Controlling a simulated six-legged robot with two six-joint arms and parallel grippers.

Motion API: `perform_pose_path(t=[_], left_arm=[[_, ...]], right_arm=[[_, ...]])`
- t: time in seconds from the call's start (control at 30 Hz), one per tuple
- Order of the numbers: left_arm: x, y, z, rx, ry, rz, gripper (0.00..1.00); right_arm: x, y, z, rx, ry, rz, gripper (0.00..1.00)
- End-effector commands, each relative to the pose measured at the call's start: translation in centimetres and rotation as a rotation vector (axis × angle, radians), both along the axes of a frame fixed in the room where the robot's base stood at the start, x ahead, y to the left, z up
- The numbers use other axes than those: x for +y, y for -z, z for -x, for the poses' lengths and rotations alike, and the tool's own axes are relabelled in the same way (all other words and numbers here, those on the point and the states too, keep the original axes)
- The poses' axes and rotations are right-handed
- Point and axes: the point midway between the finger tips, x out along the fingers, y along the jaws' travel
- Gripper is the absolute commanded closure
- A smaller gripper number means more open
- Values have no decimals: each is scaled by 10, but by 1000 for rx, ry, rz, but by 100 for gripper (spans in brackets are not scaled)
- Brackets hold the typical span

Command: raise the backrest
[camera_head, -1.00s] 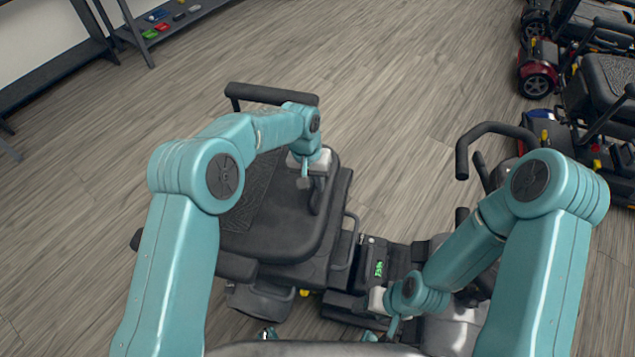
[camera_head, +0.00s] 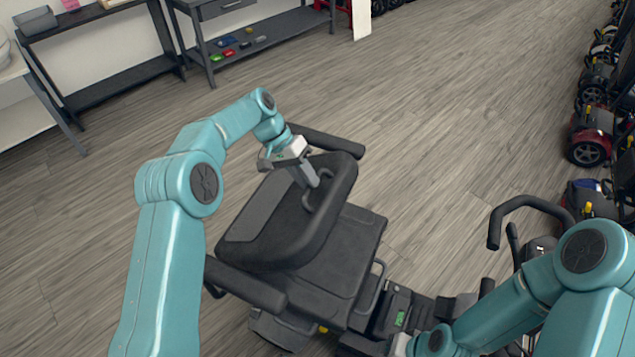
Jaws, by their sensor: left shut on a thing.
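The scooter's dark backrest (camera_head: 262,238) is in the middle of the head view. It is tilted, with its near edge standing above the flat black seat (camera_head: 345,254). My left gripper (camera_head: 312,188) is shut on the loop handle (camera_head: 331,191) on the backrest; its fingertips are partly hidden against the dark loop. My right gripper (camera_head: 402,345) is at the bottom edge, beside the scooter's console with a green display (camera_head: 400,318). Its fingers are cut off by the frame, so I cannot tell whether it is open.
Armrests flank the seat, one near (camera_head: 245,286) and one far (camera_head: 328,141). The scooter's handlebar (camera_head: 530,205) stands at the right. More scooters (camera_head: 590,148) line the right edge. Shelves (camera_head: 255,48) stand along the back wall. The wood floor between is open.

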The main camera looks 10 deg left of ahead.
Motion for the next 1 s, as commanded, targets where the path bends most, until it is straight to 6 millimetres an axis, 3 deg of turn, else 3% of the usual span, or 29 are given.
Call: perform_pose_path(t=[0.47, 0.5, 0.57, 0.87, 1.0], left_arm=[[8, -2, -4, -14, -6, -8, 100], [8, -2, -4, -13, -6, -8, 71], [8, -2, -3, -11, -6, -8, 56], [6, -3, -2, -6, -3, -5, 56], [14, -14, -5, -8, -6, -4, 56]], right_arm=[[0, -2, 0, 0, 0, 0, 43], [0, -2, 0, 0, 0, 0, 43], [0, -2, 0, 0, 0, 0, 43], [0, -1, 0, 0, 0, 0, 43], [0, 0, 0, 0, 0, 0, 43]])
